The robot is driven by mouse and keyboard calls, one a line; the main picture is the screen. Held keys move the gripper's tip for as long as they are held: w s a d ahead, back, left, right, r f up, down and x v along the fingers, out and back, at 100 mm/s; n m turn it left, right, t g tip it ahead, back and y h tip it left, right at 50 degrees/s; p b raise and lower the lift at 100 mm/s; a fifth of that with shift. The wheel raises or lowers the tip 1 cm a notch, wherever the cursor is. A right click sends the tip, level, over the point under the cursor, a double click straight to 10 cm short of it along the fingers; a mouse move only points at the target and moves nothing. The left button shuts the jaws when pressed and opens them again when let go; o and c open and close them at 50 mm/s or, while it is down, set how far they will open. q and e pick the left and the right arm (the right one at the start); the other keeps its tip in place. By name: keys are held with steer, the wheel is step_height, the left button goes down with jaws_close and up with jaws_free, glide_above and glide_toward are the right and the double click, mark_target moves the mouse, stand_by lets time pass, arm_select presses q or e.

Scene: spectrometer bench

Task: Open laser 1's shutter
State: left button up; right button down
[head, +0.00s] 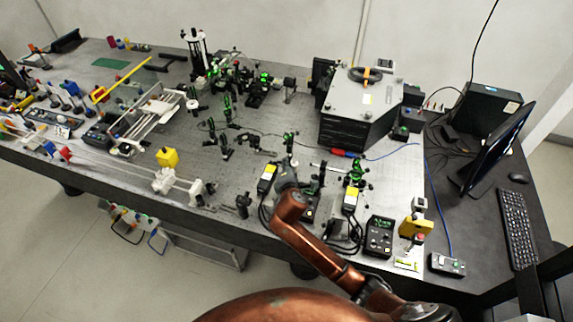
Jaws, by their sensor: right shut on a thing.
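Two black laser boxes with yellow-and-white labels stand near the front of the optical table, a left one (267,179) and a right one (351,199). I cannot read which is laser 1. My right arm comes in from the lower right and bends over the table's front edge. My right gripper (284,178) is just right of the left laser box, close to its front end. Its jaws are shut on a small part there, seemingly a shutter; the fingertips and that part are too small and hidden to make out. My left gripper is out of view.
Green-tipped optic mounts (289,143) stand close behind the gripper. A controller box (380,236) and a yellow block (416,226) stand to the right. A large grey enclosure (360,108) is at the back. A monitor (497,150) and keyboard (518,229) are on the desk at right.

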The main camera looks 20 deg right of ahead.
steer(key=c, duration=2.3)
jaws_free()
steer(key=shift+s, duration=0.1)
